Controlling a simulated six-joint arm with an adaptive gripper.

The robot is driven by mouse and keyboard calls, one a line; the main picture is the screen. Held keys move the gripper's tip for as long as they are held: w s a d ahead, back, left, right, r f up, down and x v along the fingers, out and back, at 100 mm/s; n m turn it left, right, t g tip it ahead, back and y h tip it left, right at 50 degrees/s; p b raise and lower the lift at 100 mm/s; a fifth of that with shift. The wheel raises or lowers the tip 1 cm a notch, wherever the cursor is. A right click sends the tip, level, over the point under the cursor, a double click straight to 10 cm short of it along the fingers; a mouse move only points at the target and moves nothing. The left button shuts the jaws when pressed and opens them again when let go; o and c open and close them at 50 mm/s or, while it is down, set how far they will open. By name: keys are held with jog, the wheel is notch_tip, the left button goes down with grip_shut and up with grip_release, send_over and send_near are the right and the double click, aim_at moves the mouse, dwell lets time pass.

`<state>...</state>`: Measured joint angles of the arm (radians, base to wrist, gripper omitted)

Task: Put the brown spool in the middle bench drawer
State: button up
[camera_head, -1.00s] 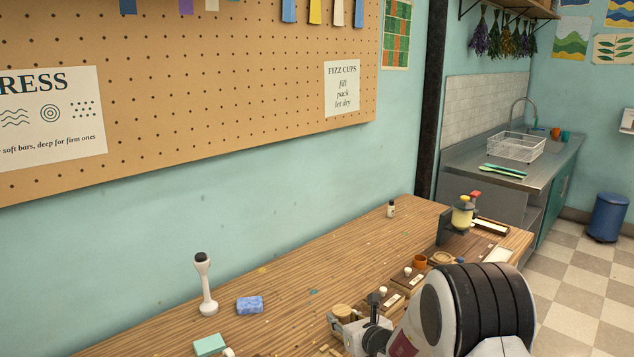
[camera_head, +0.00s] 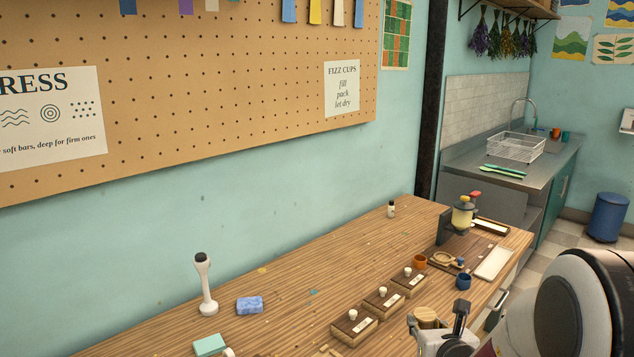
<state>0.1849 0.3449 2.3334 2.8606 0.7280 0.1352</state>
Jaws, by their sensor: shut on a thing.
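The brown spool (camera_head: 426,316), a short light-brown cylinder, is between the fingers of my gripper (camera_head: 437,322), near the bench's front edge in the lower right of the head view. The gripper is shut on the spool and holds it with its round top face up. The lower part of the spool is hidden by the gripper. Part of the pale bench front with a grey handle (camera_head: 497,300) shows right of the gripper. The middle drawer cannot be clearly made out, as my arm and the picture's edge hide most of the front.
Several wooden blocks with white knobs, such as this one (camera_head: 382,300), stand left of the gripper. An orange cup (camera_head: 420,261), a blue cup (camera_head: 463,281) and a white tray (camera_head: 493,263) stand further back. The wooden bench top (camera_head: 330,270) is mostly clear behind the blocks.

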jog(key=shift+d+r, duration=0.3)
jog(key=shift+d, duration=0.2)
jog(key=w+a+f+n+g+y, duration=0.2)
jog(key=a+n+y, duration=0.25)
jog(key=a, duration=1.75)
jog(key=w+a+f+n+g+y, duration=0.15)
jog(key=a+n+y, duration=0.3)
jog(key=a, duration=1.75)
jog(key=s+a+f+n+g+y, duration=0.1)
jog(key=s+a+n+g, duration=0.1)
jog(key=s+a, duration=0.7)
jog(key=s+a+f+n+g+y, duration=0.2)
jog(key=s+a, duration=0.7)
jog(key=a, duration=0.7)
jog(key=s+a+f+n+g+y, duration=0.1)
jog(key=s+a+n+g, duration=0.2)
jog(key=s+a, duration=0.6)
jog(key=a+g, duration=0.1)
jog(key=a, duration=0.2)
jog(key=shift+s+a+f+y, duration=0.2)
jog(key=shift+f+y, duration=0.1)
jog(key=shift+f, duration=0.1)
